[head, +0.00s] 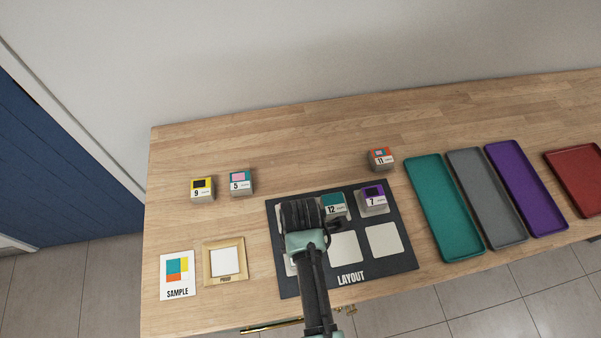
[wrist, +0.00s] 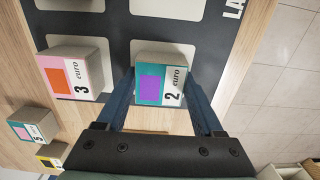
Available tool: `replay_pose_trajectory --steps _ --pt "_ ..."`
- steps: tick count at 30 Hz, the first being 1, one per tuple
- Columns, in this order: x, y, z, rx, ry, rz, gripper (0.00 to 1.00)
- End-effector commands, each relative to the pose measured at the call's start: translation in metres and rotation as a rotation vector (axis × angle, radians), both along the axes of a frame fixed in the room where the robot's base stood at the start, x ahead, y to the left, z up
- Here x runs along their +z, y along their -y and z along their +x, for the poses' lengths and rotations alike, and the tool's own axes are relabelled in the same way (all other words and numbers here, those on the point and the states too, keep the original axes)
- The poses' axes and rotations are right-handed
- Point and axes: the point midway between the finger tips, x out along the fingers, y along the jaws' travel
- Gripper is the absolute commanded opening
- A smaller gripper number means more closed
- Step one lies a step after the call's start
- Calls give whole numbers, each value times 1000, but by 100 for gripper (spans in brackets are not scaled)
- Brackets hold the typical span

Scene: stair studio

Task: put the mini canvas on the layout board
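The mini canvas (wrist: 160,85), a pale block with a teal label, a purple square and a 2, shows in the wrist view between the two fingers of my gripper (wrist: 161,80). The fingers lie against its sides. It is over the front left cell of the dark layout board (head: 405,262); the wrist view does not make clear whether it touches the board. In the head view my gripper (head: 303,215) hides it. A pink and orange block marked 3 (wrist: 80,80) stands beside it at the back left of the board.
Block 12 (head: 334,206) and block 7 (head: 374,198) stand on the board's back row. Blocks 9 (head: 202,189), 5 (head: 240,181) and 11 (head: 380,158) stand behind it. A sample card (head: 178,275) and proof frame (head: 211,275) lie left; several trays (head: 443,207) lie right.

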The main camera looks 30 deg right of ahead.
Motion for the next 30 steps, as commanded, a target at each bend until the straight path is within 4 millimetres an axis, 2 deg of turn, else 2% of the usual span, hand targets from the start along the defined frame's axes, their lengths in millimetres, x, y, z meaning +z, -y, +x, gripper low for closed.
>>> replay_pose_trajectory --steps 1,5,13,17,20,30 --pt "0 0 0 0 0 0 76" --pt "0 0 0 0 0 0 99" --pt "1 0 0 0 0 0 99" --pt "8 0 1 1 1 0 99" --pt "22 0 1 1 3 -1 99" --pt "94 0 2 2 5 -2 99"
